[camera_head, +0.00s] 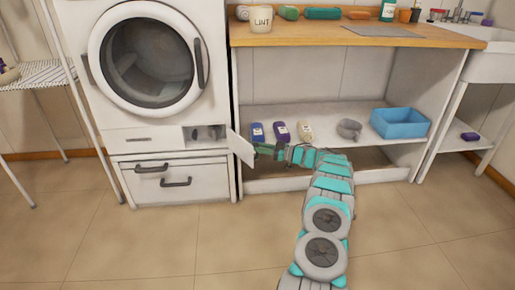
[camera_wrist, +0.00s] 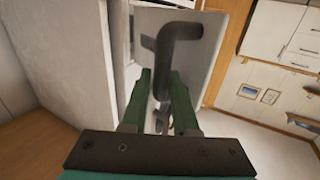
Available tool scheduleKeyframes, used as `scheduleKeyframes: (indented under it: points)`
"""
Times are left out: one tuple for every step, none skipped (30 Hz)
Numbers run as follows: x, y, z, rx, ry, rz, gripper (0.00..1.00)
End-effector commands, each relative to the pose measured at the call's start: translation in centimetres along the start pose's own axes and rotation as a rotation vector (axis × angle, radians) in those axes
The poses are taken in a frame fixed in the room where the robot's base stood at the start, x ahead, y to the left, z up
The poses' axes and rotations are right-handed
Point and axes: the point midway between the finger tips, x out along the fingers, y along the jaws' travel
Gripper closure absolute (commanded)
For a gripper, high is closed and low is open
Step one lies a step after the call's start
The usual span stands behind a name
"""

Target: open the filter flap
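The filter flap (camera_head: 241,147) is a small white door at the lower right of the washing machine (camera_head: 160,139). In the head view it stands swung outward from its opening (camera_head: 205,133), where dark parts show inside. In the wrist view the flap (camera_wrist: 221,57) is a pale panel with a dark bent handle (camera_wrist: 180,45). My gripper (camera_head: 258,148) is at the flap's right side, low in front of the shelf. Its green fingers (camera_wrist: 159,75) are apart, with the handle's lower part by the right finger. Contact with the handle is unclear.
Below the flap is a drawer with dark handles (camera_head: 176,182). To the right, a lower shelf holds several bottles (camera_head: 281,131), a grey scoop (camera_head: 349,128) and a blue bin (camera_head: 400,122). The wooden counter (camera_head: 300,36) stands above. The floor at the front left is clear.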

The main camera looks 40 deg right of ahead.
Motion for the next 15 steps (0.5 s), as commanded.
scheduleKeyframes:
  points:
    - [0.08,0.07,-0.77,-0.007,0.009,-0.001,0.64]
    - [0.08,0.07,-0.76,-0.007,0.008,-0.001,0.60]
    - [0.08,0.07,-0.76,-0.007,0.009,-0.002,0.56]
    - [0.06,0.07,-0.75,-0.007,0.009,-0.001,0.52]
    - [0.06,0.07,-0.75,-0.007,0.009,-0.002,0.49]
    - [0.04,0.07,-0.75,-0.007,0.009,-0.001,0.48]
    - [0.02,0.08,-0.75,-0.007,0.009,-0.001,0.48]
    - [0.01,0.08,-0.75,-0.007,0.009,-0.001,0.48]
    - [-0.01,0.09,-0.75,-0.007,0.009,-0.001,0.48]
    - [-0.02,0.09,-0.75,-0.007,0.009,-0.001,0.48]
    - [-0.03,0.10,-0.74,-0.007,0.009,0.000,0.48]
    - [-0.07,0.11,-0.74,-0.007,0.009,0.000,0.48]
    - [-0.12,0.11,-0.73,-0.007,0.009,0.000,0.48]
    - [-0.20,0.12,-0.72,-0.007,0.009,0.000,0.48]
    - [-0.37,0.14,-0.70,-0.007,0.009,0.001,0.48]
